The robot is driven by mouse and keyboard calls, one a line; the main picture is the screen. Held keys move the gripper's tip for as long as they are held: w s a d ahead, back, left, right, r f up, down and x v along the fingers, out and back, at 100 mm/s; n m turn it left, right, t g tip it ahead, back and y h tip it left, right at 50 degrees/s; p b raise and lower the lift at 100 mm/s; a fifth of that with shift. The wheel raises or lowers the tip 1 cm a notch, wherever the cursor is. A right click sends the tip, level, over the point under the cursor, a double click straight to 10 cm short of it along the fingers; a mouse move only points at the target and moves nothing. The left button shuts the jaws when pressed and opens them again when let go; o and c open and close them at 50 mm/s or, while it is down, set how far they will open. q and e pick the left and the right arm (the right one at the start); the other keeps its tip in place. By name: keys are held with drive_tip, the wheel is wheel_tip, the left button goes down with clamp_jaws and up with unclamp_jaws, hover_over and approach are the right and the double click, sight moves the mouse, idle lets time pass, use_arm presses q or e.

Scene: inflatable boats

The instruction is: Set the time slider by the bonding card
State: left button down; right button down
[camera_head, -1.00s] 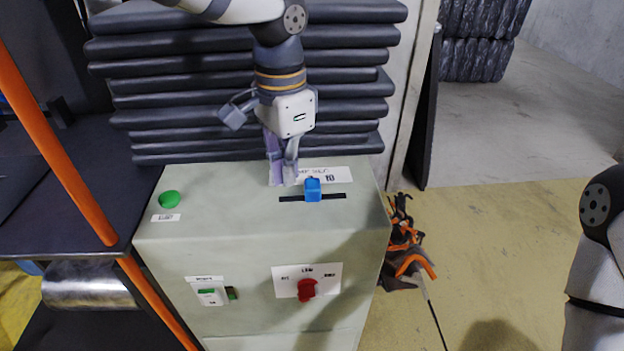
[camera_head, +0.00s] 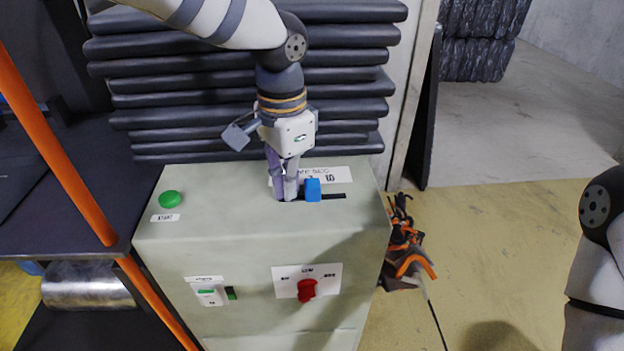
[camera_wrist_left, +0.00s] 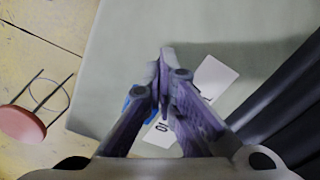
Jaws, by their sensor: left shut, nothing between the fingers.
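The time slider's blue knob (camera_head: 312,189) sits in a dark slot (camera_head: 335,196) on top of the pale green machine box (camera_head: 225,235). A white label strip (camera_head: 340,174) lies behind the slot, its text partly hidden by my gripper. My left gripper (camera_head: 287,198) is shut and empty, pointing down at the slot, just left of the knob; I cannot tell whether it touches it. In the left wrist view the closed fingers (camera_wrist_left: 163,75) hide most of the blue knob (camera_wrist_left: 128,102). I cannot identify the bonding card. My right gripper is out of view.
A green button (camera_head: 170,199) is at the box top's left. A red selector (camera_head: 307,289) and a green switch (camera_head: 210,297) are on the front. Dark stacked folds (camera_head: 340,60) stand behind. An orange post (camera_head: 60,160) crosses the left side. Orange-black gear (camera_head: 405,250) lies on the floor at right.

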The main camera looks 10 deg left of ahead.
sight(312, 183)
use_arm(q)
drive_tip(key=shift+f, duration=0.4)
drive_tip(key=shift+r, duration=0.25)
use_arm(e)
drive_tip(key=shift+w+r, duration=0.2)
use_arm(q)
drive_tip(key=shift+d, duration=0.1)
drive_tip(key=shift+w+d, duration=0.3)
drive_tip(key=shift+d, duration=0.6)
drive_tip(key=shift+w+d, duration=0.25)
drive_tip(key=shift+d, duration=0.65)
drive_tip(key=shift+s+a+r, duration=0.1)
drive_tip(key=shift+s+a, duration=0.05)
drive_tip(key=shift+a, duration=0.5)
drive_tip(key=shift+r, duration=0.25)
wheel_tip(312, 183, up, 7)
drive_tip(key=shift+p, duration=0.45)
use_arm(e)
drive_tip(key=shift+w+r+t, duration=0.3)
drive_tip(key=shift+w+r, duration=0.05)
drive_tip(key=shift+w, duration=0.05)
